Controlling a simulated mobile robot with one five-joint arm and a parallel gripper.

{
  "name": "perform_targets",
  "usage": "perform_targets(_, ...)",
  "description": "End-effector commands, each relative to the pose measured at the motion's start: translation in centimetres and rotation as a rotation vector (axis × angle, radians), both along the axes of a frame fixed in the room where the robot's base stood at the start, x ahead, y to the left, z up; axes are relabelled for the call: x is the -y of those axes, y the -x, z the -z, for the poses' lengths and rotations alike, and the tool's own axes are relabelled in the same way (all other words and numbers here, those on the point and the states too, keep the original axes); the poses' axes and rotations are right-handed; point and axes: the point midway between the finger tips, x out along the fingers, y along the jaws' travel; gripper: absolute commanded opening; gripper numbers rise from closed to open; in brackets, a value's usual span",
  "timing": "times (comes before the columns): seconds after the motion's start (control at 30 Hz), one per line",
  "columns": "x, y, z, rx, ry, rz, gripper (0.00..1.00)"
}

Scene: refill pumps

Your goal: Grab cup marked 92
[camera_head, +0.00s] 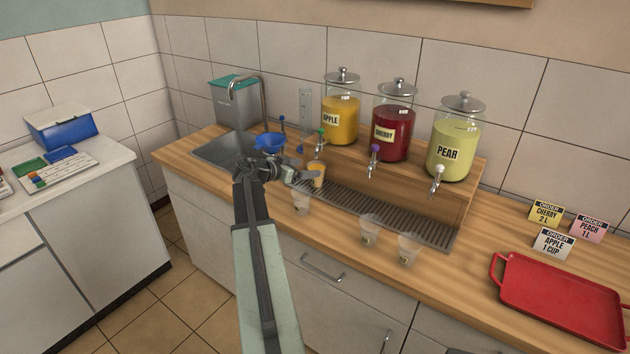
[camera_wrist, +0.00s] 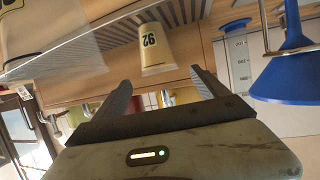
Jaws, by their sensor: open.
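The cup marked 92 (camera_wrist: 153,48) shows in the wrist view with its number upside down and a pale orange fill. It lines up with the gap between my fingers, just beyond their tips, and I see no finger touching it. In the head view a cup with orange liquid (camera_head: 317,174), which appears to be the same one, stands on the drip grate below the apple dispenser's green tap. Its number cannot be read there, and my gripper (camera_head: 301,177) partly covers it. My gripper (camera_wrist: 162,80) is open and empty.
Clear cups (camera_head: 301,203) (camera_head: 370,230) (camera_head: 408,249) stand along the counter's front. A blue funnel (camera_head: 270,142) is close to my gripper's left. The apple (camera_head: 340,121), cherry (camera_head: 393,134) and pear (camera_head: 455,151) dispensers stand behind. A red tray (camera_head: 560,298) lies at right.

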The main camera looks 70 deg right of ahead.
Motion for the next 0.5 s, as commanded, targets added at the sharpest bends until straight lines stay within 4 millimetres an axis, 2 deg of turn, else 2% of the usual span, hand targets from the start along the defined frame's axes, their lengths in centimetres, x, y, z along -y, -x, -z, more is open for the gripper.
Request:
perform_targets(0.1, 1.3, 0.6, 0.8, -0.001, -0.001, 0.001, 0.84)
perform_targets(0.27, 1.7, 0.8, 1.0, -0.001, -0.002, -0.001, 0.84)
perform_targets(0.5, 5.0, 2.2, 2.8, -0.001, -0.001, 0.001, 0.84)
